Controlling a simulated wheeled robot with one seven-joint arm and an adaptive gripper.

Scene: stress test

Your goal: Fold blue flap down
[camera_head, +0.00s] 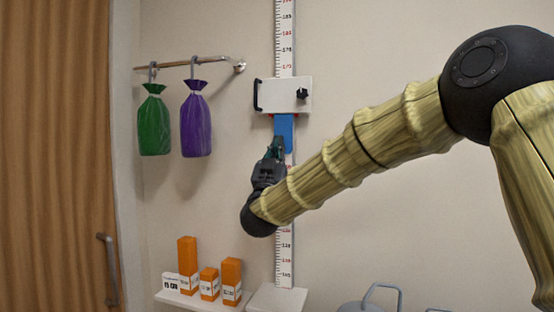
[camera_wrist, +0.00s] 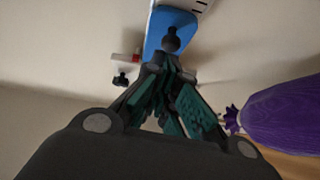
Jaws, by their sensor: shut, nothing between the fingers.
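The blue flap (camera_head: 284,132) hangs below a white slider box (camera_head: 283,95) on a vertical measuring strip (camera_head: 284,250) on the wall. My gripper (camera_head: 274,146) is shut and empty, pointing up, right at the flap's lower part and covering some of it. In the wrist view the flap (camera_wrist: 170,22) is just beyond the fingertips (camera_wrist: 168,62). A dark round piece (camera_wrist: 171,40) shows in front of the flap there; I cannot tell whether it belongs to the flap. I cannot tell whether the fingertips touch the flap.
A green bag (camera_head: 154,125) and a purple bag (camera_head: 196,125) hang from a rail (camera_head: 190,63) to the left. Orange boxes (camera_head: 187,265) stand on a low shelf (camera_head: 200,300). A wooden door (camera_head: 55,150) is at far left. The wall around the strip is bare.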

